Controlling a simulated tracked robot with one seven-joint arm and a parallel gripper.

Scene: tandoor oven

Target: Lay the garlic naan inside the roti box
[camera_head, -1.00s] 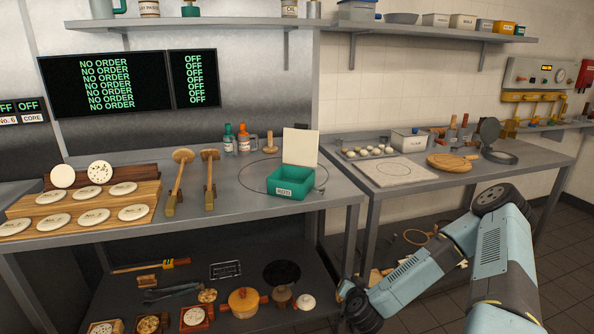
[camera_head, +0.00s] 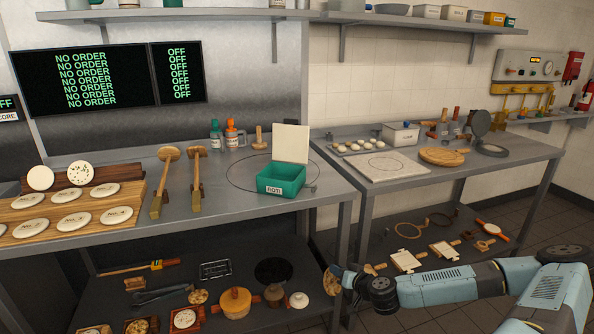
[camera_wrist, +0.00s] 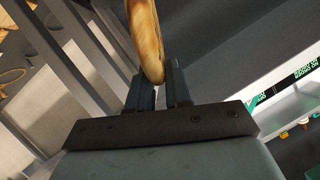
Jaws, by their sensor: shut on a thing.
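The teal roti box (camera_head: 281,186) stands on the left steel counter in the head view. Its pale lid (camera_head: 291,143) is up at the back, so the box is open at the top. My gripper (camera_head: 337,279) is low at the counter's front, below counter height and to the lower right of the box. It is shut on a golden-brown bread, which I take as the garlic naan (camera_wrist: 146,38). In the wrist view the naan stands edge-on between the two fingers (camera_wrist: 160,85). The naan also shows small in the head view (camera_head: 331,284). Its garlic topping cannot be told.
The left counter (camera_head: 225,205) has bare room in front of the box. Two wooden-headed tools (camera_head: 161,182) and a board of white discs (camera_head: 72,215) lie to its left. The lower shelf holds a pot (camera_head: 236,304). A right counter (camera_head: 420,188) stands beyond a gap.

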